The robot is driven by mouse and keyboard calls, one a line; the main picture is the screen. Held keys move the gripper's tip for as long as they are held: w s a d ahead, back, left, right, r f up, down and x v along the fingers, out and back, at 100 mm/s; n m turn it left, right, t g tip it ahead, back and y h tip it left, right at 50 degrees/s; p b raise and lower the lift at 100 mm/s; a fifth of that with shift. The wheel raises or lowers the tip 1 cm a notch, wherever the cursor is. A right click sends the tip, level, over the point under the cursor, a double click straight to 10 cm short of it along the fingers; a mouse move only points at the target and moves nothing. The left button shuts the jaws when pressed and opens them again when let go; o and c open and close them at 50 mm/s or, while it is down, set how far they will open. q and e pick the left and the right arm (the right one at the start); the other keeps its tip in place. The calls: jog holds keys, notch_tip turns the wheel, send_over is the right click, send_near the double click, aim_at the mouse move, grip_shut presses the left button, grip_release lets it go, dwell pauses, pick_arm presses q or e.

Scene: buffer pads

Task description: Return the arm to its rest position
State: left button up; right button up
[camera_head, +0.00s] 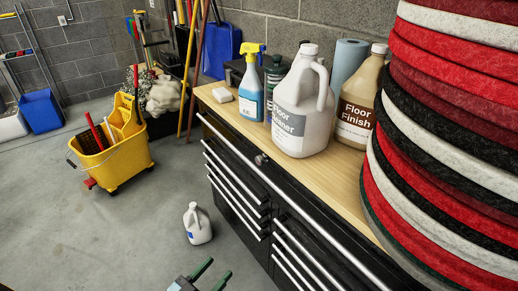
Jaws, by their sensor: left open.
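My left gripper (213,273) shows at the bottom edge of the head view. Its two green fingers are apart, with nothing visible between them. It is in front of the black drawer cabinet (262,190), over the grey floor, and appears clear of the cabinet. The rest of my left arm is mostly out of the picture. My right gripper is not in view. A tall stack of red, black and white buffer pads (450,130) fills the right side, well apart from the gripper.
The wooden top (328,178) holds a spray bottle (251,88), a floor cleaner jug (302,105), a floor finish jug (357,105) and a blue roll (346,65). A white jug (197,224) stands on the floor. A yellow mop bucket (112,160) is at left. Floor at lower left is clear.

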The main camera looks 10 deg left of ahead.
pick_arm(q)
jog(key=s+f+g+y+p, duration=0.1)
jog(key=s+f+g, duration=0.3)
jog(key=s, duration=0.7)
jog(key=s+f+n+g+y+p, duration=0.1)
jog(key=s+f+g+y, duration=0.3)
jog(key=s, duration=0.8)
jog(key=shift+n+p, duration=0.3)
jog(key=shift+p, duration=0.2)
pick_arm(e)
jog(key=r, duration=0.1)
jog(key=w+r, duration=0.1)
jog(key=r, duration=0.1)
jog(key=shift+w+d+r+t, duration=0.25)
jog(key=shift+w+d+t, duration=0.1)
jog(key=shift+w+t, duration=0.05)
